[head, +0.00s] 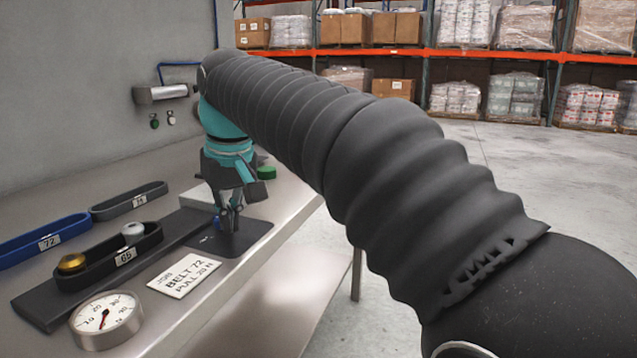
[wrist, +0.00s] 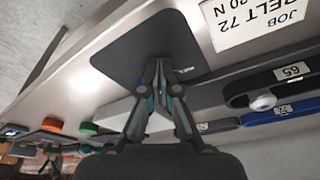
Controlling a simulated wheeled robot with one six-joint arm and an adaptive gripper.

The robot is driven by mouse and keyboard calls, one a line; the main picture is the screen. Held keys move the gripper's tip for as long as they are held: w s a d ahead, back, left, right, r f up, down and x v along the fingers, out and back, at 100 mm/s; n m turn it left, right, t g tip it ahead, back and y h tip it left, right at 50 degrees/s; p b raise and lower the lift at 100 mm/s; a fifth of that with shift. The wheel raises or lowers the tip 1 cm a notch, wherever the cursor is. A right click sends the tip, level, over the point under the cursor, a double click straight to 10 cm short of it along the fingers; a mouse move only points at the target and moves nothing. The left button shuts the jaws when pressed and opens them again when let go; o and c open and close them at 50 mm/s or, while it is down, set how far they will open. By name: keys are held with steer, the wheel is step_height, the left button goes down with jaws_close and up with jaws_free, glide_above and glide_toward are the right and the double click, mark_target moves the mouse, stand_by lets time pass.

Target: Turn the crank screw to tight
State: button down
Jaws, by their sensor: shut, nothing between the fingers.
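My gripper (head: 229,226) points down at a dark pad (head: 252,232) on the bench, its fingers together. In the wrist view the closed fingertips (wrist: 163,62) are over the same pad (wrist: 125,62), with a small pale mark beside them. I cannot make out the crank screw; a small blue bit (head: 217,222) shows beside the fingers, and the fingers may hide the rest. A dark rail (head: 45,307) carries a black belt labelled 65 (head: 95,272) around a gold pulley (head: 72,263) and a silver pulley (head: 133,231). A round dial gauge (head: 106,320) stands in front.
A card (head: 184,276) reads "JOB BELT 72 PULL 20 N". A blue belt labelled 72 (head: 25,250) and a grey belt (head: 112,209) lie behind the rail. A pale block and a green disc (head: 266,173) stand near my gripper. The wall is at left; open floor lies right.

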steer(key=shift+s+a, duration=0.1)
steer(key=shift+a, duration=0.3)
stand_by(0.3)
steer(key=shift+s, duration=0.15)
steer(key=shift+s+d, duration=0.1)
steer(key=shift+s, duration=0.15)
steer(key=shift+r, duration=3)
